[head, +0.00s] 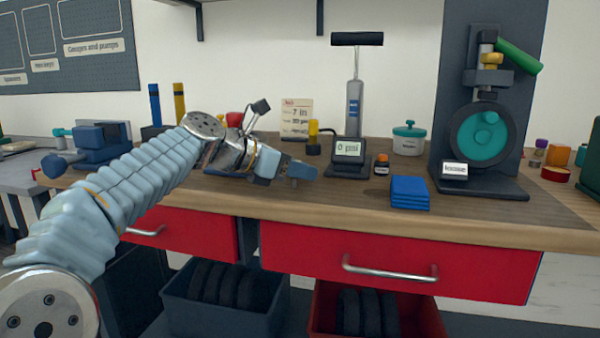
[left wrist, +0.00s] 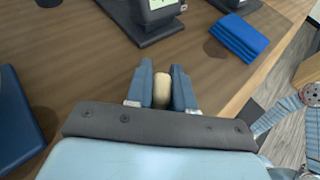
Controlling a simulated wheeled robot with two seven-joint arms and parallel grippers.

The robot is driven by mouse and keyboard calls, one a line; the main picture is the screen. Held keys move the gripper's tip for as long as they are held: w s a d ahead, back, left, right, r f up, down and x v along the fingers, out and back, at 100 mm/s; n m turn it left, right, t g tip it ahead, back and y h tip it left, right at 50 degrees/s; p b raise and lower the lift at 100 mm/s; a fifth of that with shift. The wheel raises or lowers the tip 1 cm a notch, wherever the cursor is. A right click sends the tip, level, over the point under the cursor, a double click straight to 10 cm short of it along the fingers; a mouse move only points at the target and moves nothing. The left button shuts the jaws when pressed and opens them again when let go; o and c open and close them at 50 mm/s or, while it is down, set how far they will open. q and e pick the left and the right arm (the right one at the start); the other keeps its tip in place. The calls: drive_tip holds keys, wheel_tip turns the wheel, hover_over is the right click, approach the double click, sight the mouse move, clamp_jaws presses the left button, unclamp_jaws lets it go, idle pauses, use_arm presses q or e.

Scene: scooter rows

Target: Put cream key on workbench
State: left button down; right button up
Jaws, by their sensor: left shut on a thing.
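The cream key (left wrist: 161,90) shows in the left wrist view as a pale rounded piece between the two blue fingers of my left gripper (left wrist: 162,80). The gripper is shut on it. In the head view my left gripper (head: 301,171) is over the front part of the wooden workbench (head: 340,200), left of the blue cloths. The key is hidden there behind the fingers. I cannot tell whether the key touches the bench top. My right gripper is in neither view.
A gauge reading "0 psi" (head: 348,150) stands behind the gripper. Bare wood lies between gripper and cloths. Red drawers (head: 390,255) are below the front edge.

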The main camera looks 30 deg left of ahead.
use_arm(q)
drive_tip(key=shift+f, duration=0.1)
drive_tip(key=c, duration=1)
unclamp_jaws()
drive_tip(key=shift+s+a+r, duration=0.1)
drive_tip(key=shift+r, duration=0.1)
drive_tip(key=p+v, duration=0.1)
drive_tip(key=v, duration=1)
drive_tip(key=shift+s+a, duration=0.15)
drive_tip(key=shift+s, duration=0.2)
